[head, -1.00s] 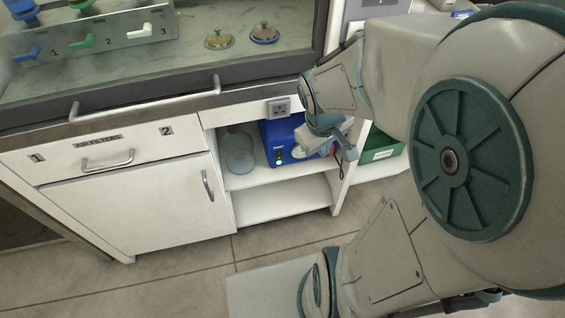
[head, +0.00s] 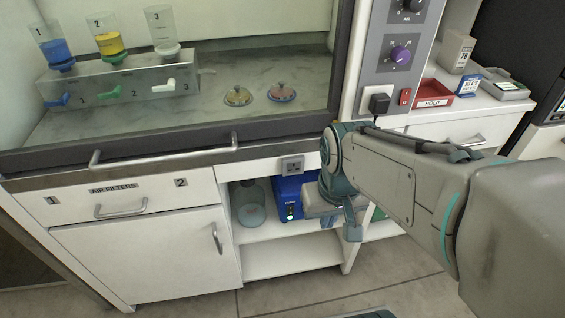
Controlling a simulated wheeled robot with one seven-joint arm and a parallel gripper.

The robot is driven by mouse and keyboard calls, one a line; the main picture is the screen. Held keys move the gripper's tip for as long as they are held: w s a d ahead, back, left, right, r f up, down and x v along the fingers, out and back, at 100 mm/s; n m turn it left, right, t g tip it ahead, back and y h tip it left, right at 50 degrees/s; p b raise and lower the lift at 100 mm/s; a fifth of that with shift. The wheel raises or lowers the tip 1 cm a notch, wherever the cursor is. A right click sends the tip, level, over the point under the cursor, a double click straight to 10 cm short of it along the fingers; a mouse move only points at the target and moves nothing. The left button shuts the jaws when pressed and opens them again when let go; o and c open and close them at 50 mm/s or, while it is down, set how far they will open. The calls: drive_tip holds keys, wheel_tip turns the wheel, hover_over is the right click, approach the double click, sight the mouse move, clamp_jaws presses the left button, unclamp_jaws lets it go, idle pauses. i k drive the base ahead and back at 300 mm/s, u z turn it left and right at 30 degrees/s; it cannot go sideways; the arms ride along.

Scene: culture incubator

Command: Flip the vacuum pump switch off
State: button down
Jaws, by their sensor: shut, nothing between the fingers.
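The vacuum pump (head: 286,188) is a blue box on the upper shelf of the open bay under the hood. A "PUMP" label and a small lit green spot show on its front. Its switch is too small to make out, and which way it is set cannot be told. My gripper (head: 349,229) is shut and empty, pointing down in front of the shelf, just right of the pump's front. My wrist hides the pump's right part. Whether the gripper touches the pump cannot be told.
A glass flask (head: 250,207) stands left of the pump. A socket (head: 292,166) sits on the panel above. The bay's right divider (head: 352,252) is close to my gripper. A closed white cabinet (head: 140,255) is at left. The lower shelf (head: 285,258) is empty.

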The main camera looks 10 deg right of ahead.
sight(291, 210)
drive_tip(key=z, duration=1.55)
drive_tip(key=k, duration=1.05)
drive_tip(key=u, duration=1.55)
